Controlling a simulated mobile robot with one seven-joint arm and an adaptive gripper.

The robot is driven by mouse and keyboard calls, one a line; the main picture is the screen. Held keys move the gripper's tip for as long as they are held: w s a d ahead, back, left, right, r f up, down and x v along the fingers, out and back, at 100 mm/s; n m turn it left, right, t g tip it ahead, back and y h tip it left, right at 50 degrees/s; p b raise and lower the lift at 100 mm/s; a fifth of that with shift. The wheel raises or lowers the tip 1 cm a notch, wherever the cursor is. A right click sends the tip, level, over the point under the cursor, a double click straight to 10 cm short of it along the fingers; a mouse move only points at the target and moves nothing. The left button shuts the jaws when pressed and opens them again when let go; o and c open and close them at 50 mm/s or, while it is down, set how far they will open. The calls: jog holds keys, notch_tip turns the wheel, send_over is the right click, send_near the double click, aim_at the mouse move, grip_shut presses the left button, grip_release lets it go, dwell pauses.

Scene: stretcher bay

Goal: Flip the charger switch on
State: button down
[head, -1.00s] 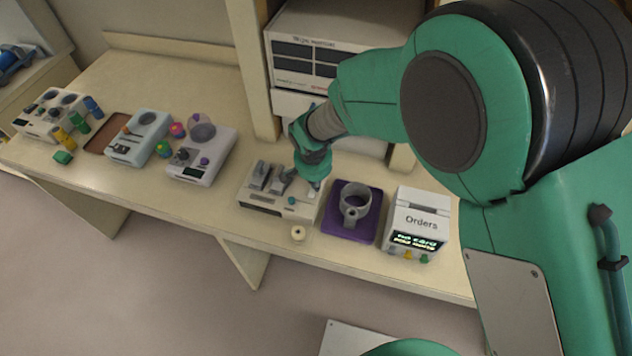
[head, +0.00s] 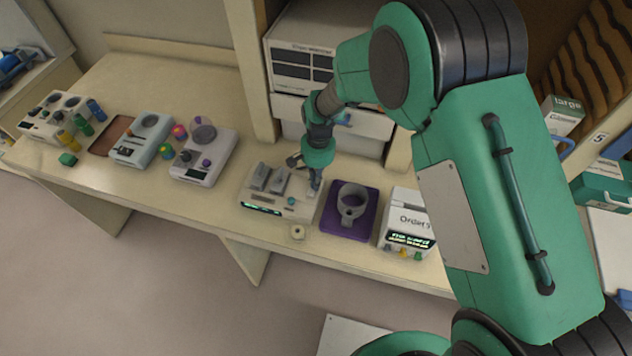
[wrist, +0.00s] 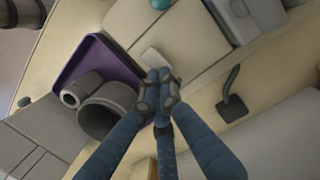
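The charger (head: 275,208) is a cream box on the bench with two grey blocks in its top, a teal button and a front display lit green. In the wrist view its grey block (wrist: 245,15) and teal button (wrist: 162,3) show at the top. My gripper (head: 314,190) points down at the charger's right end, beside the purple mat. In the wrist view my gripper (wrist: 158,88) has its fingertips together, with nothing seen between them. A small pale block (wrist: 155,57), perhaps the switch, lies just beyond the tips. The fingers partly hide this area; I cannot tell whether they touch it.
A grey ring-shaped holder stands on the purple mat (head: 328,225), right of the charger. The Orders box (head: 400,230) is farther right. A dark lever (wrist: 232,95) stands right of my gripper in the wrist view. Bench space at left rear is clear.

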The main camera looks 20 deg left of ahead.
jog(key=shift+s+d+f, duration=0.2)
jog(key=shift+s+f, duration=0.05)
jog(key=shift+f, duration=0.25)
jog(key=shift+s, duration=0.2)
jog(key=shift+s+f, duration=0.1)
jog(key=shift+s, duration=0.65)
jog(key=w+r+p, duration=0.2)
jog(key=w+r, duration=0.1)
jog(key=r, duration=1.2)
jog(key=shift+a, duration=0.3)
jog(key=shift+r, duration=0.1)
